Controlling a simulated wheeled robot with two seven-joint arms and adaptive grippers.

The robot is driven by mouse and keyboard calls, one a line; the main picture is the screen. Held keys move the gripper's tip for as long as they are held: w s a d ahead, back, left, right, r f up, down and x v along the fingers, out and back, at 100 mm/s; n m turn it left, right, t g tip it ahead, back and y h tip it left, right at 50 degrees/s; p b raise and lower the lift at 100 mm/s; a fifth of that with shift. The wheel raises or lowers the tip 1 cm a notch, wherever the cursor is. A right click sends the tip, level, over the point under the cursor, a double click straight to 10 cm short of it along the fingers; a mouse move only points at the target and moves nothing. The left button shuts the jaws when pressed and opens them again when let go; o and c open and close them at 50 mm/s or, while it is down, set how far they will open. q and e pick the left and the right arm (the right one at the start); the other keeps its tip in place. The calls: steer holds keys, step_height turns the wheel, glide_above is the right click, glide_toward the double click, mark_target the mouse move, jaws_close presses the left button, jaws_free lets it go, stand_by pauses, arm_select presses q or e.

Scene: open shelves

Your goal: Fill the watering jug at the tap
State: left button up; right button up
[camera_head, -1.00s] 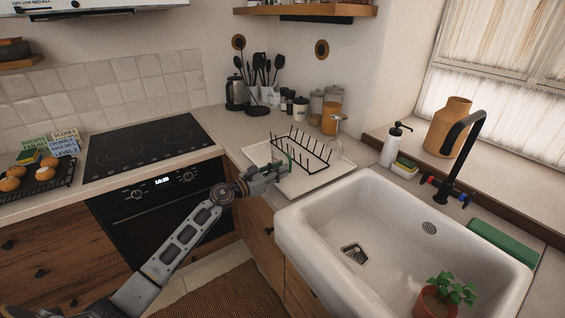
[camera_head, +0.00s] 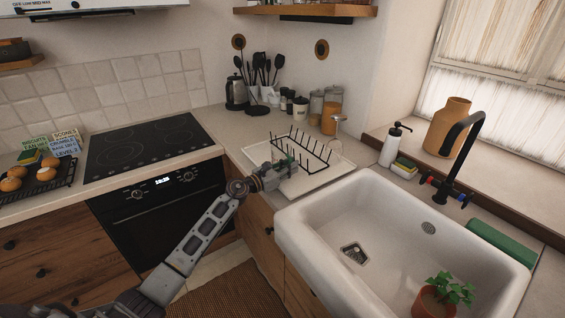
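The black tap (camera_head: 464,150) stands behind the white sink (camera_head: 297,222), with a red and a blue handle at its base. A terracotta jug (camera_head: 448,127) stands upright on the windowsill left of the tap; I cannot tell whether it is the watering jug. My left gripper (camera_head: 286,170) is over the front left part of the white drying tray (camera_head: 308,184), by the black rack (camera_head: 300,147). It is small and dark against the rack, so its fingers and any held thing are unclear. My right gripper is not in view.
A potted plant (camera_head: 434,299) stands in the sink's front right. A soap bottle (camera_head: 390,146), a sponge holder (camera_head: 404,168) and a green cloth (camera_head: 503,241) lie around the sink. Jars (camera_head: 331,117) stand behind the rack. The sink's middle is clear.

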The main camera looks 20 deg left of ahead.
arm_select(q)
steer(key=shift+c, duration=1.4)
jaws_close()
step_height(320, 180, up, 8)
steer(key=shift+r+p, duration=0.1)
steer(key=shift+p, duration=1.05)
steer(key=shift+r, duration=0.9)
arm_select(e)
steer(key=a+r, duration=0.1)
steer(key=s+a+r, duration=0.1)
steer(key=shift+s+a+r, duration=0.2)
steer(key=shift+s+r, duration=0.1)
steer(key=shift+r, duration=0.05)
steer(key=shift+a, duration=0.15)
